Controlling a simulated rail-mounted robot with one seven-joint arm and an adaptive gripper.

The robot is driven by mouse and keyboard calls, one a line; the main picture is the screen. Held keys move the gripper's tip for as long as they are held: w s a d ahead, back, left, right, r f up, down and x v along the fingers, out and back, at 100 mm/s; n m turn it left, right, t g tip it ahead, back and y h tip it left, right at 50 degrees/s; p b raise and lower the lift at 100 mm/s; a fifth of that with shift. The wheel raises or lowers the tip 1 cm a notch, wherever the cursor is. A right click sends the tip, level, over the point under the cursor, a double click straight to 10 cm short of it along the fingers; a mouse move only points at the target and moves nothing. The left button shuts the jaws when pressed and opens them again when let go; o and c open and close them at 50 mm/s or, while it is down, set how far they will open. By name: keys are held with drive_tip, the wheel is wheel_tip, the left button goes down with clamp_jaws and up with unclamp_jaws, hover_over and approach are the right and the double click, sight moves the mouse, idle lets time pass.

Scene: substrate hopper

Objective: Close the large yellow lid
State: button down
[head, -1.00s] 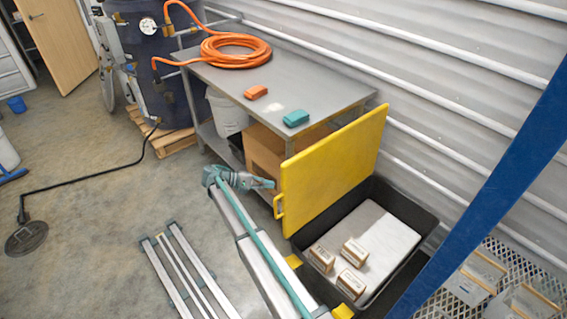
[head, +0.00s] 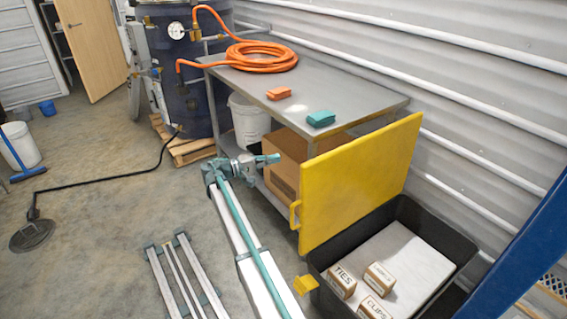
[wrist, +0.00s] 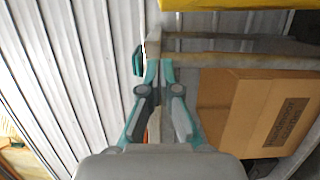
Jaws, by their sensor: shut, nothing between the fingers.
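The large yellow lid (head: 360,180) stands open, nearly upright, along the left side of the black bin (head: 455,238). Its yellow handle (head: 295,214) sticks out at the lid's near left edge. My gripper (head: 276,158) is shut and empty, to the left of the lid and apart from it, above the handle's height in the head view. In the wrist view, my gripper's fingers (wrist: 153,72) are together, and a yellow strip of the lid (wrist: 230,5) shows at the top edge.
A grey metal table (head: 330,88) with an orange hose (head: 262,55) and two small blocks stands behind the lid. A cardboard box (head: 283,160) sits under it. Small boxes (head: 378,279) lie in the bin. A blue post (head: 525,255) crosses the right.

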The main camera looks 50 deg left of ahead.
drive_tip(key=w+d+p, duration=0.2)
drive_tip(key=w+d, duration=0.4)
drive_tip(key=w, duration=0.2)
drive_tip(key=shift+d, duration=0.3)
drive_tip(key=shift+r, duration=0.1)
